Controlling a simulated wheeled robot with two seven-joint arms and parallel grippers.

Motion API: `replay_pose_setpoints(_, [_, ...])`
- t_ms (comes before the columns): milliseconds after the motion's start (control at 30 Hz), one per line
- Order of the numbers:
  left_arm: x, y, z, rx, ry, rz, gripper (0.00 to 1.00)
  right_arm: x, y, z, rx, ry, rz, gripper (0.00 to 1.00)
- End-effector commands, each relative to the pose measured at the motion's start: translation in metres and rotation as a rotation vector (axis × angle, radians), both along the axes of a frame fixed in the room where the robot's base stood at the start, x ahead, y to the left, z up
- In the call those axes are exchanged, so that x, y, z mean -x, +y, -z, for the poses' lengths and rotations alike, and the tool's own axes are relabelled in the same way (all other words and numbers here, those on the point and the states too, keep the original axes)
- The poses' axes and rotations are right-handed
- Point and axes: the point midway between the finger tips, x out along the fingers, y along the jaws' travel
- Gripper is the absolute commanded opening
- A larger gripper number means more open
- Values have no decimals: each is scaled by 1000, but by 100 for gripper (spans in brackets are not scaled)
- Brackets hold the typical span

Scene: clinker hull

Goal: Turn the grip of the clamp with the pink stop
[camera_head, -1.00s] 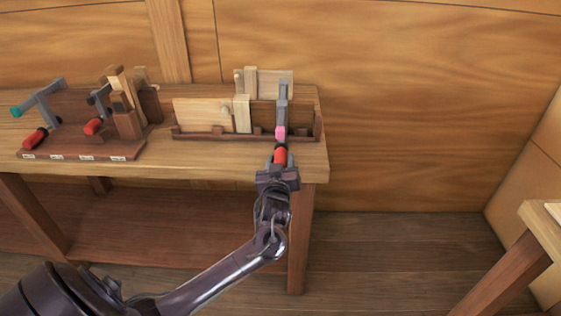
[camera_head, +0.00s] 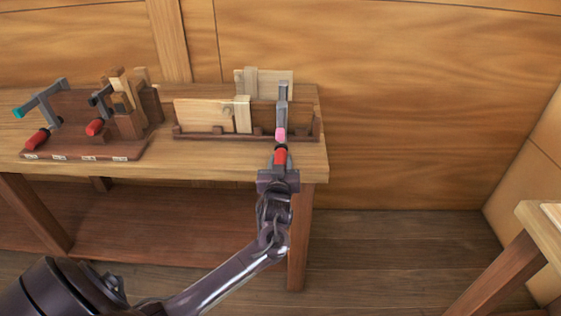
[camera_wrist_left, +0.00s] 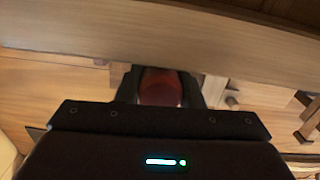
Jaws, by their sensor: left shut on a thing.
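The clamp with the pink stop (camera_head: 281,134) is at the right end of the bench rack. Its grey bar (camera_head: 283,95) runs away from me, and its red grip (camera_head: 280,157) points toward me at the bench's front edge. My left gripper (camera_head: 279,170) is shut on the red grip from the front. In the left wrist view the red grip (camera_wrist_left: 160,87) sits between the two dark fingers. The far end of the clamp is hidden in that view. My right gripper is not in view.
A dark wood rack (camera_head: 200,135) with pale boards (camera_head: 203,113) stands just left of the clamp. Further left, a stand (camera_head: 85,146) holds other clamps, one with a teal stop (camera_head: 17,112). Another table (camera_head: 545,225) is at the right edge. Floor between is clear.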

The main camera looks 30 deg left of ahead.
Motion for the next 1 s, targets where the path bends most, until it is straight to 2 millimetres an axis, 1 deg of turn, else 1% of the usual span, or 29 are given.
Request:
replay_pose_setpoints(33, [0,0,-1,0,-2,-1,38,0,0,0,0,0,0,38])
replay_pose_setpoints(67, [0,0,-1,0,-2,-1,42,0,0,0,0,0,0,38])
replay_pose_setpoints(100, [0,0,-1,0,-2,0,43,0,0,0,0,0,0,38])
replay_pose_setpoints(333, [0,0,0,0,-1,0,43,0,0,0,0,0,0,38])
replay_pose_setpoints(400, [3,-2,0,1,-1,1,43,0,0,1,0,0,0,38])
replay_pose_setpoints(467, [8,-5,1,2,0,2,43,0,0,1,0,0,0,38])
replay_pose_setpoints(700, [44,-26,1,4,-1,1,43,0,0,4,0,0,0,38])
replay_pose_setpoints(800, [56,-33,1,3,-1,2,43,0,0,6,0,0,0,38])
replay_pose_setpoints(900, [64,-37,1,2,-1,0,43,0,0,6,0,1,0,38])
replay_pose_setpoints(1000, [67,-39,0,1,-2,-1,43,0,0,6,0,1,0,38])
